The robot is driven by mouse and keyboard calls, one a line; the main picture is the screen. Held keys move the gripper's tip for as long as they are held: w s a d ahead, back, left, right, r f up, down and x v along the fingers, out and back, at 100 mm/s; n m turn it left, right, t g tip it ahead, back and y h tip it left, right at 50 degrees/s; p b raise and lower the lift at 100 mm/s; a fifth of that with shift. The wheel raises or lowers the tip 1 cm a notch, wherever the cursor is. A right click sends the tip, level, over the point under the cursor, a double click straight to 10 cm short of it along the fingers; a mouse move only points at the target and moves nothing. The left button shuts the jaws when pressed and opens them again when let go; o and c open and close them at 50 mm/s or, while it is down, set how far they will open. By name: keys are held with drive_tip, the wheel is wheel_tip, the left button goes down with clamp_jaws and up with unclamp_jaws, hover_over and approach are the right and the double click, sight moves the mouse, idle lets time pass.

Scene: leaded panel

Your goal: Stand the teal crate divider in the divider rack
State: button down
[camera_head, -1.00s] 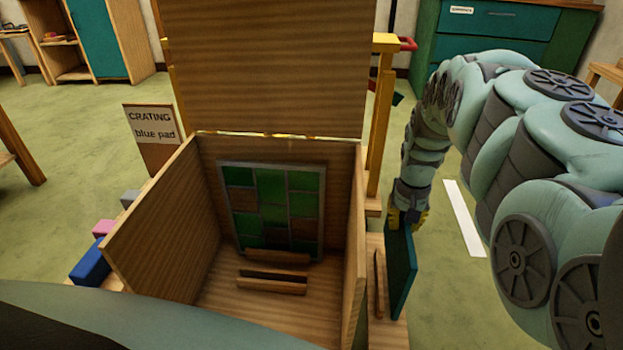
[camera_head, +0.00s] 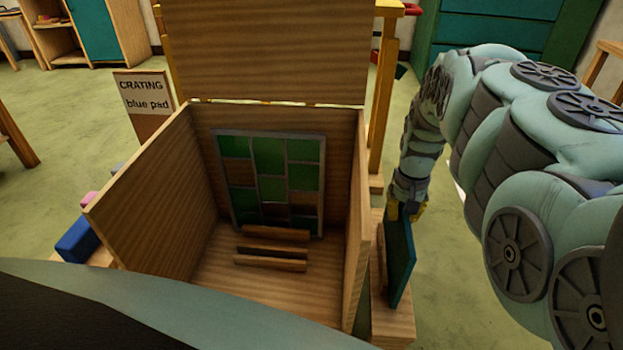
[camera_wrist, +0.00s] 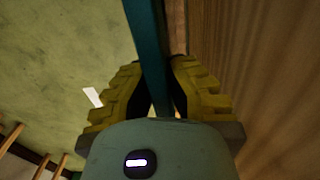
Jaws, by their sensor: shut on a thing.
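The teal crate divider (camera_head: 400,266) is a thin upright board, just right of the open wooden crate (camera_head: 150,190). My gripper (camera_head: 406,208) is shut on its upper edge. In the wrist view the divider (camera_wrist: 148,35) runs between the yellow fingers (camera_wrist: 163,85), beside a wooden surface. A wooden ledge (camera_head: 392,328) lies beside the crate, below and left of the divider; I take it as part of the divider rack, but its slots are not clear. I cannot tell whether the divider's lower edge touches it.
Inside the crate, a green-and-brown leaded panel (camera_head: 270,180) leans at the back behind wooden slats (camera_head: 270,262). The crate's lid (camera_head: 265,50) stands open. A sign (camera_head: 145,95) and a blue block (camera_head: 77,240) are at left. The floor right of the divider is clear.

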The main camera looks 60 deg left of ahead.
drive_tip(key=shift+f, duration=0.35)
idle(0.4)
drive_tip(key=c, duration=1.1)
unclamp_jaws()
drive_tip(key=shift+o, duration=0.2)
drive_tip(key=shift+r, duration=3.7)
